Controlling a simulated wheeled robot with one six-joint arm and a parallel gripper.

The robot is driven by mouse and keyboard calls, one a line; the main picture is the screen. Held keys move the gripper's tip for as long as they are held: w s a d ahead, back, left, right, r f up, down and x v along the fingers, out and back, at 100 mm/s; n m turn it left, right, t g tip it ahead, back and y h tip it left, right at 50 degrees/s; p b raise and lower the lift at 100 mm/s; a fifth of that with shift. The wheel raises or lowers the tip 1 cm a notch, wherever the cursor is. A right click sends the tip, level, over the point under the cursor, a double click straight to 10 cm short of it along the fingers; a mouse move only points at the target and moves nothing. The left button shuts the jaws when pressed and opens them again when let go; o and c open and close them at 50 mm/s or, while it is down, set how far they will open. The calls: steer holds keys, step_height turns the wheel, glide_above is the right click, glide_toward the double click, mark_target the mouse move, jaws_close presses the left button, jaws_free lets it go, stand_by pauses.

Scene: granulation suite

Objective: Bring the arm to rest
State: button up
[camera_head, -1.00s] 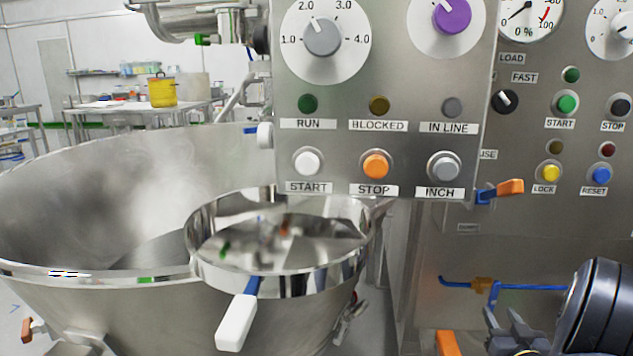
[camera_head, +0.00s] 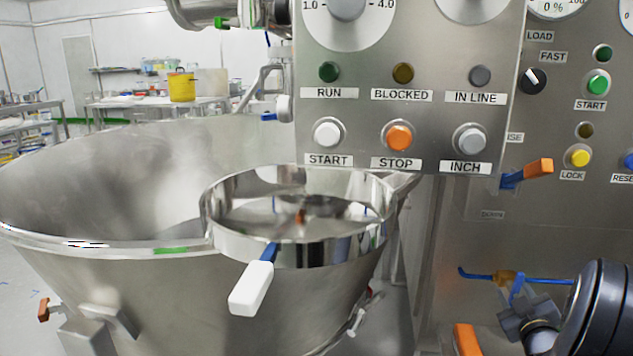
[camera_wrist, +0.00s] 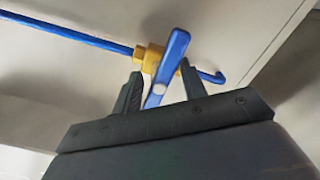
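My gripper (camera_head: 522,312) is at the lower right of the head view, just below a small valve on a thin blue pipe. The wrist view shows my gripper (camera_wrist: 160,78) with its two dark fingers apart. The valve's blue lever (camera_wrist: 171,62) passes between the fingers in that picture, with room on both sides. It stands crosswise to the blue pipe (camera_wrist: 75,37). The yellow-brass valve body (camera_wrist: 148,57) is just beyond the fingertips. Whether a finger touches the lever I cannot tell. In the head view the lever (camera_head: 517,287) is partly hidden by my gripper.
A steel control panel (camera_head: 345,112) with buttons is ahead. A large steel bowl (camera_head: 110,190) fills the left, with a round sieve (camera_head: 300,245) and its white-gripped handle (camera_head: 251,288) at its rim. An orange-gripped lever (camera_head: 538,168) juts from the cabinet.

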steer(key=shift+n+b, duration=0.3)
steer(key=shift+n, duration=1)
